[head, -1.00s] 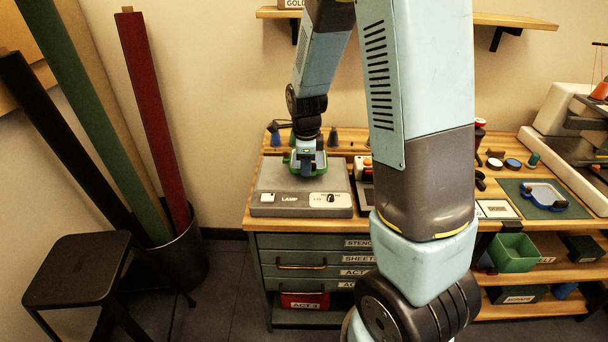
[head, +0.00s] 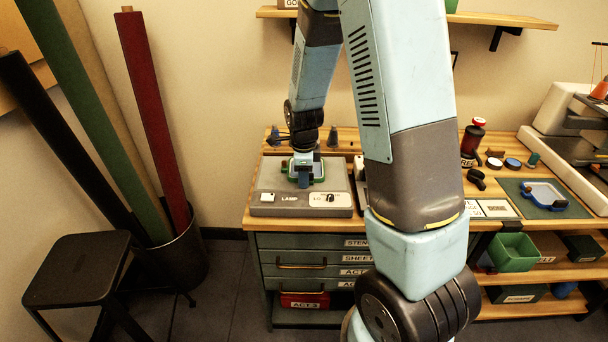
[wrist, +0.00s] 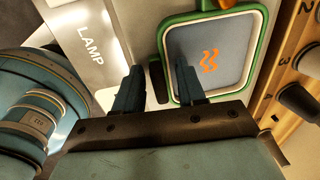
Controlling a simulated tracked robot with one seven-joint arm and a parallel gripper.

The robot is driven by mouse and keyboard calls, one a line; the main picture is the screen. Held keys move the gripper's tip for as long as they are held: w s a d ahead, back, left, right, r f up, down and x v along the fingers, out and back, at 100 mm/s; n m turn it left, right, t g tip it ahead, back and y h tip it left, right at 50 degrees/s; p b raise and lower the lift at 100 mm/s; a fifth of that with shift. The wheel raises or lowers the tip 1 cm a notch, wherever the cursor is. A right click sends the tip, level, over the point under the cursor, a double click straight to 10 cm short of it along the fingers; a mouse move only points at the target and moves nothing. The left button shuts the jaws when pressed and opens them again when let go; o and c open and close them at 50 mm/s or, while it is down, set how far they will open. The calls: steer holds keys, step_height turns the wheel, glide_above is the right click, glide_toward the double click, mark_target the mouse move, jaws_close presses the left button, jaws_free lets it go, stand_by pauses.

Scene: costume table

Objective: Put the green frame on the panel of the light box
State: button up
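The green frame (wrist: 264,50) has rounded corners and a grey-blue sheet with an orange wavy mark inside it. In the head view the green frame (head: 319,172) is at the top of the grey light box (head: 265,183), partly hidden by my gripper. The light box's panel is hidden under the frame and gripper, so I cannot tell how exactly the frame sits on it. My gripper (wrist: 158,78) has its fingers apart, on either side of a dark tab at the frame's edge, with small gaps showing. My gripper (head: 304,181) points down at the box.
The light box's front carries a LAMP label and a dial (head: 330,198).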

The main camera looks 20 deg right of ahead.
steer(key=shift+o, duration=0.5)
steer(key=shift+r, duration=0.25)
steer(key=s+d+r+n+t, duration=0.1)
steer(key=s+r+n, duration=0.4)
steer(key=r, duration=0.6)
steer(key=s+d+r+n+t, duration=0.1)
steer(key=s+r+n, duration=0.45)
steer(key=r, duration=0.65)
steer(key=s+r+n+t, duration=0.1)
steer(key=s+r+n, duration=0.2)
steer(key=s+n, duration=0.2)
steer(key=s+r+n+t, duration=0.1)
steer(key=s+r+n, duration=0.2)
steer(key=s+n, duration=0.3)
steer(key=s, duration=0.2)
steer(key=shift+s+d, duration=0.25)
steer(key=shift+s, duration=0.1)
steer(key=shift+c, duration=0.4)
